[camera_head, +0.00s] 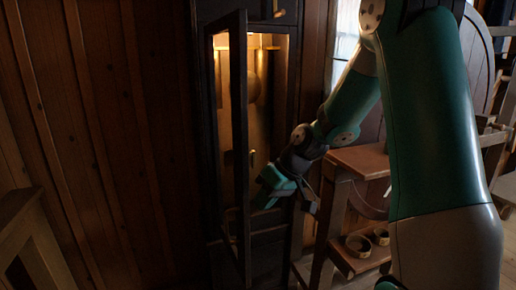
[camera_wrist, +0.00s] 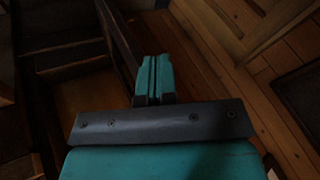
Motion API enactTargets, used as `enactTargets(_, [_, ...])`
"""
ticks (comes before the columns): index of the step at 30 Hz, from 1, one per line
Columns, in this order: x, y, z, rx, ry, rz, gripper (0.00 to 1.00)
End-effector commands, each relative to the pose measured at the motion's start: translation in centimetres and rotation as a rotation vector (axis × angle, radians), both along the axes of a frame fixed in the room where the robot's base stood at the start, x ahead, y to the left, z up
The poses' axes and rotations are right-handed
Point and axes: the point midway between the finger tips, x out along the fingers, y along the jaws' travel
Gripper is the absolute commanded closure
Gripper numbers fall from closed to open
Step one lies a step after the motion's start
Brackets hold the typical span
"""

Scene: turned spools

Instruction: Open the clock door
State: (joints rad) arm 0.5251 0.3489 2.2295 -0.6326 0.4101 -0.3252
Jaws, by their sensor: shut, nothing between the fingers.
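The tall dark clock case (camera_head: 297,70) stands against the wood wall, its inside lit warm. A round pendulum bob (camera_head: 252,88) hangs inside. The framed clock door (camera_head: 240,130) stands swung out from the case, hinged at the left, with a wide gap at its right. A small handle (camera_head: 231,214) shows low on the door. My gripper (camera_head: 266,194) is shut and empty, in front of the opening, just right of the door. In the wrist view the shut fingers (camera_wrist: 153,78) lie close beside a dark edge, seemingly the door; I cannot tell whether they touch.
A wooden stand (camera_head: 362,160) with round pieces (camera_head: 358,245) on its lower shelf is close to the right of the clock. A large wheel stands behind my arm. A wooden frame (camera_head: 25,235) is at the lower left. Bare floor (camera_wrist: 215,65) shows in the wrist view.

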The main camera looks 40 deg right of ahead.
Motion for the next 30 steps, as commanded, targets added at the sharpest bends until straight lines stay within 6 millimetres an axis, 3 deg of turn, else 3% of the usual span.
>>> enactTargets(1, [0.4,-2.0,3.3,0.009,-0.005,-0.04,1.0])
enactTargets(3, [0.7,-4.3,4.6,0.016,-0.02,-0.082,1.0])
enactTargets(9, [1.0,-9.1,6.7,0.028,-0.054,-0.168,1.0])
enactTargets(12, [1.0,-10.2,7.0,0.03,-0.063,-0.189,1.0])
enactTargets(20, [1.9,-9.8,5.2,0.034,-0.065,-0.194,1.0])
enactTargets(30, [5.1,-7.0,-0.5,0.034,-0.063,-0.193,1.0])
